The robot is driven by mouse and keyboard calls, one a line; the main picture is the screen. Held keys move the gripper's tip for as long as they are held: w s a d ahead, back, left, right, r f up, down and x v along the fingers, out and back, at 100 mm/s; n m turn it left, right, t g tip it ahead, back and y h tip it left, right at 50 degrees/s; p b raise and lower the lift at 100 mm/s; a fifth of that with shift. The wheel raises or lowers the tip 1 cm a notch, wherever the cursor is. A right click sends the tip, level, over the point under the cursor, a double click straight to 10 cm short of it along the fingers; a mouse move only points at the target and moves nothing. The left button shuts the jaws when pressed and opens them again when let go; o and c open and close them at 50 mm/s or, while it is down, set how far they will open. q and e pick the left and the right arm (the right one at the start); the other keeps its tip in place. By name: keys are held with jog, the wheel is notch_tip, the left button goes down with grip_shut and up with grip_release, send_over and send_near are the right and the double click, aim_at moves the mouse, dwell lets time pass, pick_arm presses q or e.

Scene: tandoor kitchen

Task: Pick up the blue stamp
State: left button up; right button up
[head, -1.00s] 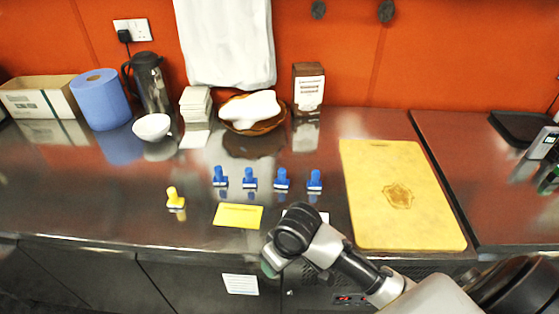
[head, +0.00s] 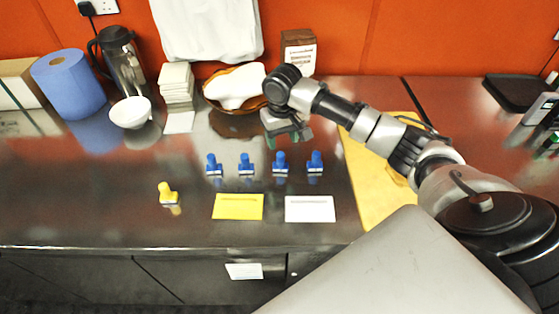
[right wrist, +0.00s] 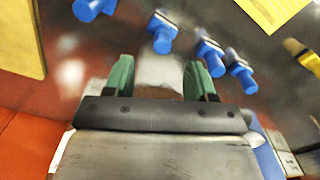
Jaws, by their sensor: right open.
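Several blue stamps stand in a row on the steel counter, from the leftmost stamp (head: 213,164) past two middle stamps (head: 246,164) (head: 280,162) to the rightmost stamp (head: 315,162). My right gripper (head: 289,137) is above the counter, just behind the two right stamps, and is open and empty. In the right wrist view the open green fingers (right wrist: 160,78) have nothing between them, and a blue stamp (right wrist: 162,32) lies beyond the fingertips. My left gripper is not in view.
A yellow stamp (head: 167,193), a yellow card (head: 238,206) and a white card (head: 310,208) lie nearer the front edge. A basket (head: 222,104), white bowl (head: 131,112) and flask (head: 122,60) stand behind. My right arm covers part of the yellow board (head: 362,207).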

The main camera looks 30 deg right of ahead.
aim_at(280, 154)
jog(key=shift+w+f, duration=0.1)
jog(key=shift+f, duration=0.85)
notch_tip(280, 154, down, 4)
jog(key=shift+w+a+f+p, duration=0.1)
jog(key=shift+p, duration=0.6)
jog(key=shift+w+f, duration=0.1)
jog(key=shift+f, duration=0.45)
jog(key=c, duration=1)
jog(key=shift+r, duration=0.1)
